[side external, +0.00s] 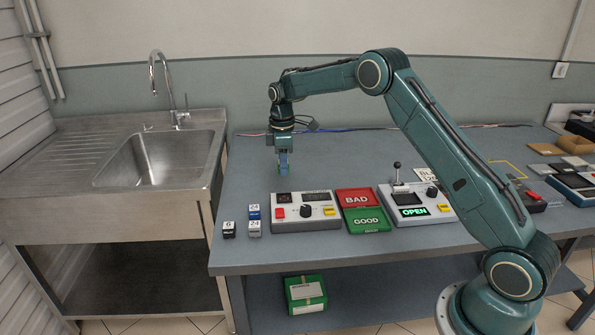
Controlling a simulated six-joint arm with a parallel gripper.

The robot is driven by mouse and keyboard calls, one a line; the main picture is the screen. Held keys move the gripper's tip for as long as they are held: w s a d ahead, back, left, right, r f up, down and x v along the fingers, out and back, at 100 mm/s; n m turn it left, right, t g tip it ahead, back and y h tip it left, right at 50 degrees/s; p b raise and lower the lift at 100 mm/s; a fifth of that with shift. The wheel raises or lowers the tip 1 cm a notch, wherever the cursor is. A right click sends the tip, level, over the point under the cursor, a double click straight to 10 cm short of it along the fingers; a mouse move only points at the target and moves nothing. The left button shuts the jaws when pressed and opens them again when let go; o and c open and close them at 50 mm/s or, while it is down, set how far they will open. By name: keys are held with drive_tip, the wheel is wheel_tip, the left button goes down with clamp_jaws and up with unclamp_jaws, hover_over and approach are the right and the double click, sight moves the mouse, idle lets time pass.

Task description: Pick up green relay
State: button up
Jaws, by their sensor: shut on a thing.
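My gripper (284,165) points down above the left part of the blue-grey bench, behind the grey control box. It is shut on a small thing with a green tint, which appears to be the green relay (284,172). The relay is small and mostly covered by the fingers. I cannot tell for sure whether it is clear of the bench top.
Several small relays, one with a blue top (254,211) and one black and white (229,230), stand at the front left. A control box (305,224), a red BAD bin (357,199), a green GOOD bin (366,221) and a joystick box (432,215) stand rightward. A sink (160,158) is left.

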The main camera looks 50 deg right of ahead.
wheel_tip(320, 180, up, 11)
idle(0.4)
idle(0.5)
drive_tip(key=s+d+f, duration=0.1)
drive_tip(key=s+d, duration=0.4)
drive_tip(key=s, duration=0.6)
drive_tip(key=s+d+f, duration=0.2)
drive_tip(key=s+d, duration=0.3)
drive_tip(key=s, duration=0.6)
drive_tip(key=shift+s+d+f, duration=0.2)
drive_tip(key=shift+s+d, duration=0.1)
drive_tip(key=shift+s, duration=0.1)
drive_tip(key=shift+f, duration=0.1)
wheel_tip(320, 180, down, 16)
drive_tip(key=shift+r, duration=0.2)
drive_tip(key=shift+f, duration=0.1)
